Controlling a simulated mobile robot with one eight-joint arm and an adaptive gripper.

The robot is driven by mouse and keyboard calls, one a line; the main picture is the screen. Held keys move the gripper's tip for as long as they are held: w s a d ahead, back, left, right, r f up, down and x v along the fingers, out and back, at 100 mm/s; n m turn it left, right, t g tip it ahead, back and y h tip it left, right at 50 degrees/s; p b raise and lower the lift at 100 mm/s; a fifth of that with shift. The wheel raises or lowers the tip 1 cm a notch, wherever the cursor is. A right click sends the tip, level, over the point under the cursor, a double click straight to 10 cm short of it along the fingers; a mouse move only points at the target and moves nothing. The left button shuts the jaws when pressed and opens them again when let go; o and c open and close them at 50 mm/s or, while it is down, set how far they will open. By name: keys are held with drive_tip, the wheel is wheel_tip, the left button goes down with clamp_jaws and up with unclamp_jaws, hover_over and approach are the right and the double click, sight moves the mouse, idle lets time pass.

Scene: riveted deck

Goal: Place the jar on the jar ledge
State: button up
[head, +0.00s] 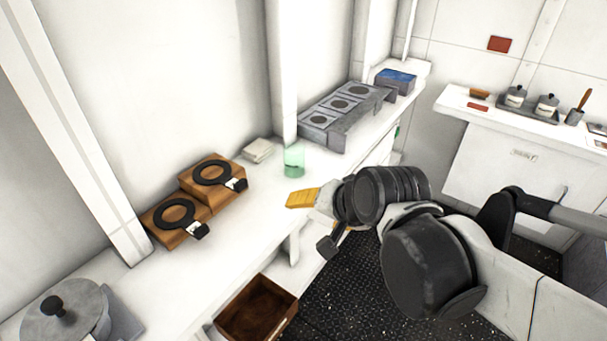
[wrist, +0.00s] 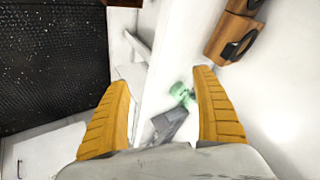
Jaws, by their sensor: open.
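The jar (head: 294,161) is a translucent green cylinder standing upright on the white counter, near the wall post. It also shows in the wrist view (wrist: 181,92), close to the inner side of the right finger. A grey raised stand (head: 339,138) with several round-marked places on top is on the counter beyond the jar; it looks like the jar ledge. My gripper (head: 303,198), with yellow fingers, is in front of the jar and apart from it. In the wrist view the fingers (wrist: 162,78) are wide open with nothing held between them.
Two wooden blocks with black rings (head: 212,173) (head: 175,215) and a pale stack (head: 258,150) stand left of the jar. A lidded pot (head: 66,314) is at lower left. A blue-topped box (head: 395,82) is beyond the stand. A brown open drawer (head: 257,309) juts out below the counter.

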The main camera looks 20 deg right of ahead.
drive_tip(key=w+d+r+m+t+y+p, duration=0.1)
drive_tip(key=w+m+t+y+p, duration=0.1)
drive_tip(key=w+m, duration=0.9)
drive_tip(key=m+t+p, duration=0.2)
drive_tip(key=m+t, duration=0.1)
drive_tip(key=m, duration=1.2)
approach(299, 156)
drive_tip(key=d+x, duration=0.1)
drive_tip(key=x, duration=0.2)
drive_tip(key=b+x, duration=0.1)
drive_tip(key=x, duration=0.2)
drive_tip(key=b+x, duration=0.1)
drive_tip(key=x, duration=0.6)
drive_tip(key=shift+w+a+f+b, duration=0.15)
drive_tip(key=shift+a+f+b, duration=0.05)
drive_tip(key=shift+a+b, duration=0.2)
drive_tip(key=shift+r, duration=0.1)
